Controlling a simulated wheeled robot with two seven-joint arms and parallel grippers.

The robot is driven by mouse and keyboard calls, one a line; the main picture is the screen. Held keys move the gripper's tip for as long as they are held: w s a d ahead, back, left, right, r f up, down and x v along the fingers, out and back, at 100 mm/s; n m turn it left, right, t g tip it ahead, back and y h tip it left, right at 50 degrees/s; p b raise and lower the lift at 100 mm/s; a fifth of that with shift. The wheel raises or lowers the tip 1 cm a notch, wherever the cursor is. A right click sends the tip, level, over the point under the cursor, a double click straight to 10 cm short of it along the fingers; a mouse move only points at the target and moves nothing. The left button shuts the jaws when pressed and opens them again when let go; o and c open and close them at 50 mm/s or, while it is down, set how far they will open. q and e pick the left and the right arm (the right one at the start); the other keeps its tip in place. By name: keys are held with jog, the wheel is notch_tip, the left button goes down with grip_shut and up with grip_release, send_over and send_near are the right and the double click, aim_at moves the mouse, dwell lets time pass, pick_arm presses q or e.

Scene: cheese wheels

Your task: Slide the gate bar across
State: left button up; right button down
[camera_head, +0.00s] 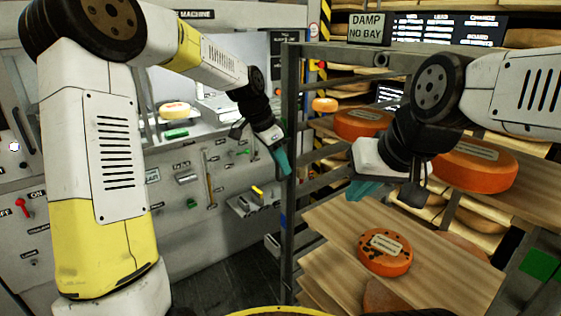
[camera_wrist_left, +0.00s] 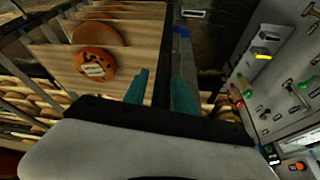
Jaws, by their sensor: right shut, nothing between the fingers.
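The grey metal rack frame (camera_head: 294,110) stands in the middle of the head view, with an upright post and several side rungs. I cannot tell which part is the gate bar. My left gripper (camera_head: 281,164) is just left of the post, teal fingers pointing down. In the left wrist view its fingers (camera_wrist_left: 161,94) are apart, with a dark upright seen beyond the gap; I cannot tell whether they touch it. My right gripper (camera_head: 362,190) is shut and empty, in front of the rack above a wooden shelf (camera_head: 330,222).
An orange cheese wheel with dark spots (camera_head: 384,252) lies on the lower shelf. Another wheel (camera_head: 474,165) sits higher at the right, close to my right arm. A control panel (camera_head: 180,215) with levers and switches is at the left. Dark floor shows between panel and rack.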

pick_arm(q)
jog(key=shift+c, duration=0.2)
grip_shut()
dwell(1.3)
